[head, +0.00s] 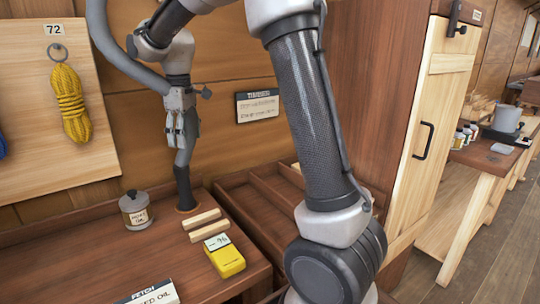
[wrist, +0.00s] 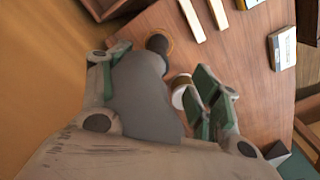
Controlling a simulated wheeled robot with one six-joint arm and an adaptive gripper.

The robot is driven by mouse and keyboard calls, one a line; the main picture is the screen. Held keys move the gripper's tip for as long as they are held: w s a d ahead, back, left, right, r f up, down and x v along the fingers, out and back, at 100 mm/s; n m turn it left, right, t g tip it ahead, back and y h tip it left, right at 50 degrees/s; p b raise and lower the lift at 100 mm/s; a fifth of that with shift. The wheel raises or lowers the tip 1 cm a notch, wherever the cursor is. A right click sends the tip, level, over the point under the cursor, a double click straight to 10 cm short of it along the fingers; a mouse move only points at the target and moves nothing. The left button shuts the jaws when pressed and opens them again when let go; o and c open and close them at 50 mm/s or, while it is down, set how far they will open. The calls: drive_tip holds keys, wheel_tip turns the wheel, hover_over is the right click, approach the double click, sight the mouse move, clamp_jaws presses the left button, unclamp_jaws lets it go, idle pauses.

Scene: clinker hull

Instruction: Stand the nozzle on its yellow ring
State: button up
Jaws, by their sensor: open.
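The nozzle has a grey body and a black end (head: 184,188). It stands nearly upright, black end down, on a thin yellow-orange ring (head: 187,210) on the bench. In the wrist view the black end (wrist: 157,44) meets the ring (wrist: 166,50). A thick grey hose (head: 116,55) curves down to the nozzle from the upper left. My gripper (head: 180,133) is at the nozzle's grey upper body, with its green-padded fingers (wrist: 155,82) apart on either side of it. I cannot tell whether a finger touches it. Part of the nozzle is hidden behind my gripper.
A labelled jar (head: 136,212) stands left of the nozzle. Two wooden strips (head: 206,226) and a yellow meter (head: 225,257) lie to its right. A label block (head: 150,294) is at the front. An empty divided tray (head: 262,205) lies further right. The wooden wall is close behind.

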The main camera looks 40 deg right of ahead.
drive_tip(key=s+d+r+m+t, duration=0.1)
drive_tip(key=s+d+r+m, duration=0.3)
drive_tip(key=s, duration=0.7)
drive_tip(key=s+d+r+m+t, duration=0.1)
drive_tip(key=s+d+m+t, duration=0.1)
drive_tip(key=s+d, duration=0.7)
drive_tip(key=s+f+m+t, duration=0.1)
drive_tip(key=s+f, duration=0.3)
drive_tip(key=s, duration=0.6)
drive_tip(key=shift+s+m, duration=0.35)
drive_tip(key=shift+m, duration=0.25)
